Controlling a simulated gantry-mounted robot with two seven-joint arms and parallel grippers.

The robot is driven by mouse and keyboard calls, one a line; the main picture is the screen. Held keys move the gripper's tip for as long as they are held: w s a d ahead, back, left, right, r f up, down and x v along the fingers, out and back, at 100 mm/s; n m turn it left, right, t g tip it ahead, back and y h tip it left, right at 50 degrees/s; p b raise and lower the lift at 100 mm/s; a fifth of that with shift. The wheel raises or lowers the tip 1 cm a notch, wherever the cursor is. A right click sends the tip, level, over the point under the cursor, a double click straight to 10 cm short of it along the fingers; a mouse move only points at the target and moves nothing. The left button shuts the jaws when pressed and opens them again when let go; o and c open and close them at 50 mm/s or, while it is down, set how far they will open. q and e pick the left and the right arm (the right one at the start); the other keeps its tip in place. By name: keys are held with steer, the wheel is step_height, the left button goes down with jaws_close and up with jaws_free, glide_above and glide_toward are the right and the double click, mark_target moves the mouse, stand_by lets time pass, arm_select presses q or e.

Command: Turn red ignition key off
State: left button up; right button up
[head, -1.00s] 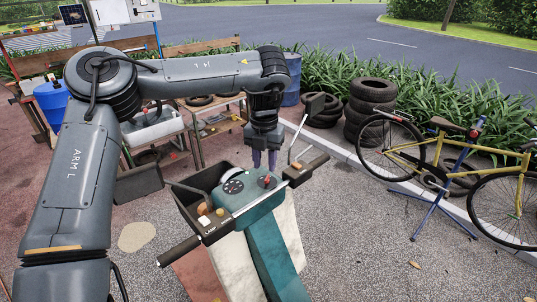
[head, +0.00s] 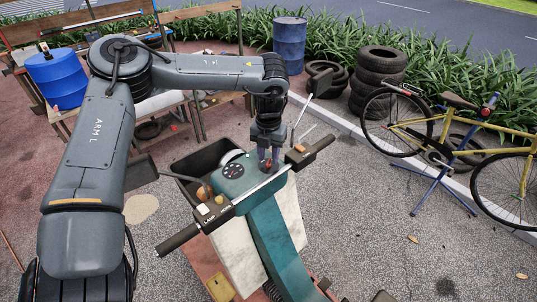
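The red ignition key (head: 268,163) sits on the teal dash of a scooter-like vehicle (head: 236,178), right of a round black dial (head: 233,171). My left gripper (head: 270,158) comes down from above, right at the key. Its two purple-grey fingers are apart, and red shows between their tips. The fingers partly hide the key, and I cannot tell whether they touch it. My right gripper is not in view.
Handlebars with a black grip (head: 178,238) and a mirror (head: 319,82) surround the dash. A black basket (head: 203,165) is behind it. A yellow bicycle (head: 455,140) on a stand and stacked tires (head: 378,75) are to the right. Grey pavement lies between.

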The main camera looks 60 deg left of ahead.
arm_select(q)
steer(key=shift+f, duration=0.7)
jaws_close()
